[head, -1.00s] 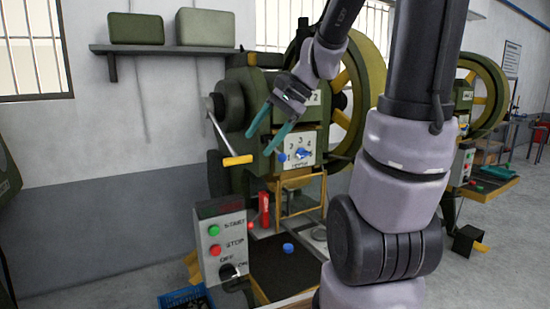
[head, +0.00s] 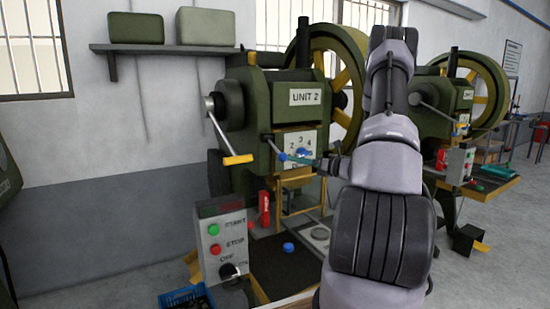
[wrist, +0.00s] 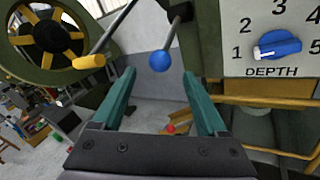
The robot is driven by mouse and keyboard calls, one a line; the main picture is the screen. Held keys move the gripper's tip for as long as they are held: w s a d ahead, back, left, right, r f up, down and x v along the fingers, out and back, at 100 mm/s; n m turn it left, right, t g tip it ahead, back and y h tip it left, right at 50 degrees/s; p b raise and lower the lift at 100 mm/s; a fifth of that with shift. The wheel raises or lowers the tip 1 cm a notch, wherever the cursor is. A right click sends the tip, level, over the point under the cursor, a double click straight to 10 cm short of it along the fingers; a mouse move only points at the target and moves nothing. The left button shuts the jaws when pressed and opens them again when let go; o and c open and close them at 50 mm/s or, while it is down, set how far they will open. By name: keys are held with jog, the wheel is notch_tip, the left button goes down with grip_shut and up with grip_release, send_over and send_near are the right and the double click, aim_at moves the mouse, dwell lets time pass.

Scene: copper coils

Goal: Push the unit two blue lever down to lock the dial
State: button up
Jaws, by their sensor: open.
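The green press labelled UNIT 2 (head: 305,97) stands left of my arm in the head view. Its blue lever is a dark rod ending in a blue ball (head: 283,157), angled down toward the camera. In the wrist view the ball (wrist: 160,62) sits ahead of my gripper (wrist: 158,75), between the lines of its two teal fingers, with no clear contact. My gripper is open and empty; the head view shows it (head: 303,161) from the side, just right of the ball. The DEPTH dial's blue knob (wrist: 277,46) is right of the fingers; its white mark appears toward 1.
A yellow-handled crank (head: 238,160) sticks out left of the lever. A second press (head: 450,105) stands at the right. A shelf (head: 165,49) holds two green boxes.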

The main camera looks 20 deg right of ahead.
aim_at(274, 147)
jog(key=x, duration=1)
jog(key=shift+w+a, duration=0.25)
jog(key=shift+w, duration=0.05)
grip_shut()
dwell(1.0)
